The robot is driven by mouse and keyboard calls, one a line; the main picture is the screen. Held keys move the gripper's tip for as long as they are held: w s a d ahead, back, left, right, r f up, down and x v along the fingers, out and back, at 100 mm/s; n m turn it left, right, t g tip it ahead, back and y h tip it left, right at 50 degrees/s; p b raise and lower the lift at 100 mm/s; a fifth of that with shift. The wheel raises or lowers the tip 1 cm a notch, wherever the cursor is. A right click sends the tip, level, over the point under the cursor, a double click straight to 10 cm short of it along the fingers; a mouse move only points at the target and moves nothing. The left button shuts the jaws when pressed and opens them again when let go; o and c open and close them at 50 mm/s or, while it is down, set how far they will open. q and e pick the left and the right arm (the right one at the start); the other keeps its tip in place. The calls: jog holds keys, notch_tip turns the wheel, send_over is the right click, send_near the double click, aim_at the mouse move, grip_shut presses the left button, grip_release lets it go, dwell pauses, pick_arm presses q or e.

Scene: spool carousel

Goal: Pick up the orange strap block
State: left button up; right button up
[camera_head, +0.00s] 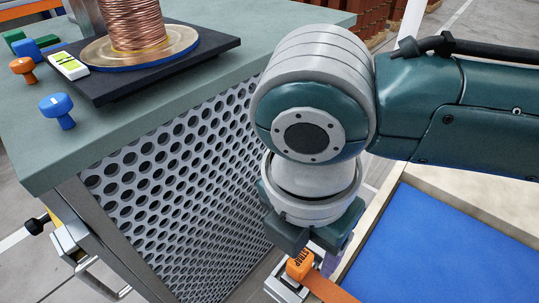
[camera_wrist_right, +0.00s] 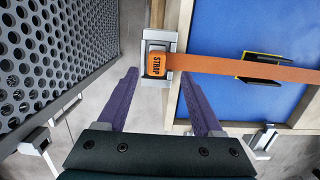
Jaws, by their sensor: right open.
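The orange strap block (camera_head: 299,265), marked STRAP, sits on a pale metal holder at the lower middle of the head view. It also shows in the right wrist view (camera_wrist_right: 156,65), with an orange strap (camera_wrist_right: 230,67) running right from it. My right gripper (camera_head: 316,262) is above and close to the block, pointing down. In the right wrist view its two purple fingers (camera_wrist_right: 158,75) are apart, one to each side of the block, with nothing held. I cannot tell how far the fingertips are from the block's height. My left gripper is not in view.
A perforated metal panel (camera_head: 190,165) stands left of my right gripper, under a green-grey worktop (camera_head: 200,102). A copper spool (camera_head: 135,25) stands on it, with several coloured knobs nearby. A blue surface (camera_head: 430,245) with a pale wooden frame lies right. The strap passes a yellow-black bracket (camera_wrist_right: 262,57).

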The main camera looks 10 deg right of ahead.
aim_at(301, 258)
jog(key=f, duration=0.1)
jog(key=f+b, duration=0.1)
jog(key=f, duration=0.3)
jog(key=shift+w+d+f+b, duration=0.15)
jog(key=shift+w+b, duration=0.15)
jog(key=shift+w, duration=0.1)
jog(key=shift+c, duration=0.2)
grip_shut()
